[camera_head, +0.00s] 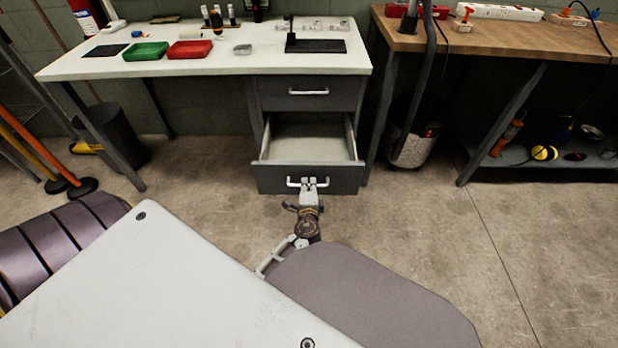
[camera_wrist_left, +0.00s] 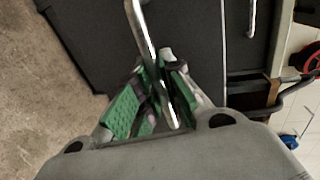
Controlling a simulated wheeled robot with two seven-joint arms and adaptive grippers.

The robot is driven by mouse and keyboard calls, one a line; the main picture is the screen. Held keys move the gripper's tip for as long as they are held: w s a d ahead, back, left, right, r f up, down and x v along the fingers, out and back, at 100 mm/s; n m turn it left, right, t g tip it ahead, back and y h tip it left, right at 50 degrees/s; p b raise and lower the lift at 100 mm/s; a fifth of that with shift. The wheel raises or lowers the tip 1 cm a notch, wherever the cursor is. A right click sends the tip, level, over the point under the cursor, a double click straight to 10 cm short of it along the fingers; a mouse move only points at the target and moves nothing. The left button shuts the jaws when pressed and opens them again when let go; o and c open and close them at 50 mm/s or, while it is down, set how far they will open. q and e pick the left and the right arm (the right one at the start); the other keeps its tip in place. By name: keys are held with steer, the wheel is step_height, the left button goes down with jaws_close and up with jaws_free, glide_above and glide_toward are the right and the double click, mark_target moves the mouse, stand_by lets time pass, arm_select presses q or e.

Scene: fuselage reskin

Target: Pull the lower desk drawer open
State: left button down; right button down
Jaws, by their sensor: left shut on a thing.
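The lower desk drawer (camera_head: 270,179) is pulled out from the desk, and its empty light-coloured inside shows from above. Its dark front carries a pale bar handle (camera_head: 292,182). My left gripper (camera_head: 314,182) is shut on this handle at the drawer front. In the left wrist view the metal handle bar (camera_wrist_left: 140,30) runs between the green-padded fingers of the left gripper (camera_wrist_left: 160,85). The dark drawer front (camera_wrist_left: 185,45) fills the area behind it. The upper drawer (camera_head: 300,93) is closed. My right gripper is not in view.
The white desk top (camera_head: 230,67) holds a green tray (camera_head: 145,51), a red tray (camera_head: 189,49) and a black stand (camera_head: 316,45). A wooden workbench (camera_head: 500,37) stands at right, with a bin (camera_head: 412,150) beneath it. A dark bin (camera_head: 110,132) stands at left. The floor right of the drawer is clear.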

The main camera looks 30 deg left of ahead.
arm_select(q)
steer(key=shift+s+d, duration=0.35)
steer(key=shift+s, duration=0.2)
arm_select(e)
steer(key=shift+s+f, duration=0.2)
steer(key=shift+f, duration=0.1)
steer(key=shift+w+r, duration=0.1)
arm_select(q)
steer(key=c, duration=1.5)
jaws_free()
steer(key=shift+c, duration=0.2)
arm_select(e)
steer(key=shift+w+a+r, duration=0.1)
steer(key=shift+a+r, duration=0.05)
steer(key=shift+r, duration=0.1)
